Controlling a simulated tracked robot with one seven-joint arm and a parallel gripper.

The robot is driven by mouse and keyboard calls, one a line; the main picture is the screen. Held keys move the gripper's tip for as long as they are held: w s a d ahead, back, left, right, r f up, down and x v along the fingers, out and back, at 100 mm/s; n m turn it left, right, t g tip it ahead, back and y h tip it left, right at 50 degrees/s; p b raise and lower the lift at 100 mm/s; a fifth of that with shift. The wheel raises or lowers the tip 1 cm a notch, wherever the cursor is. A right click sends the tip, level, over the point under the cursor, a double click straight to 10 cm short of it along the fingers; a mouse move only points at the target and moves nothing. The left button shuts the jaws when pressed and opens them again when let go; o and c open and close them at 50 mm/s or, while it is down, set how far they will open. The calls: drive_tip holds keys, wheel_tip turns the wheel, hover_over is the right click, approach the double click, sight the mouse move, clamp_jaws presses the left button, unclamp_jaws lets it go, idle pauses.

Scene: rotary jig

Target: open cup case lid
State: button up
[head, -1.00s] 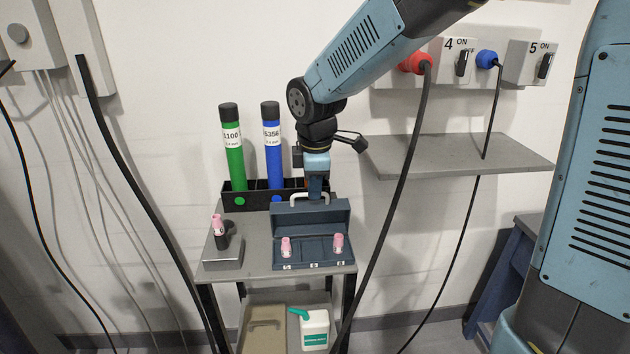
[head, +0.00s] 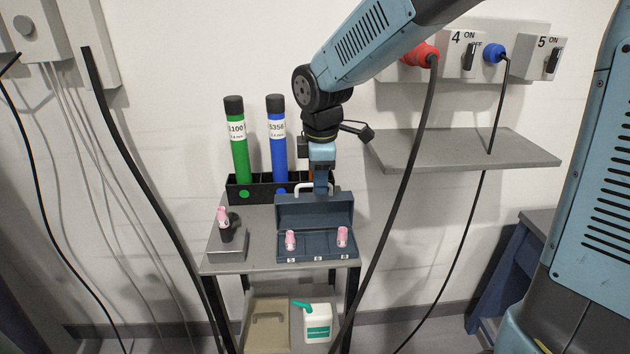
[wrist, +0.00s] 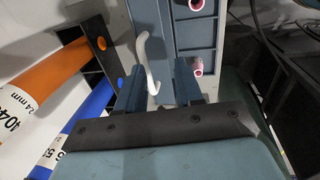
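The cup case (head: 316,249) is a dark blue-grey box on the grey cart top. Its lid (head: 314,212) stands up at the back, open, with a pale handle (head: 300,188) on its upper edge. Pink cups (head: 290,240) (head: 342,237) stand in the case. My gripper (head: 320,188) points down at the lid's top, by the handle, and hides part of it. In the wrist view its two fingers (wrist: 158,76) are apart, with the handle (wrist: 145,62) showing in the gap; I cannot tell whether they touch it.
A black rack (head: 262,186) with green (head: 239,150) and blue (head: 277,150) tubes stands behind the case. A small stand (head: 228,243) with a pink-topped piece is at left. A wall shelf (head: 465,150) and a hanging black cable (head: 408,170) are at right.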

wheel_tip(320, 180, up, 13)
drive_tip(key=s, duration=0.2)
drive_tip(key=shift+d+f, duration=0.15)
drive_tip(key=shift+f, duration=0.05)
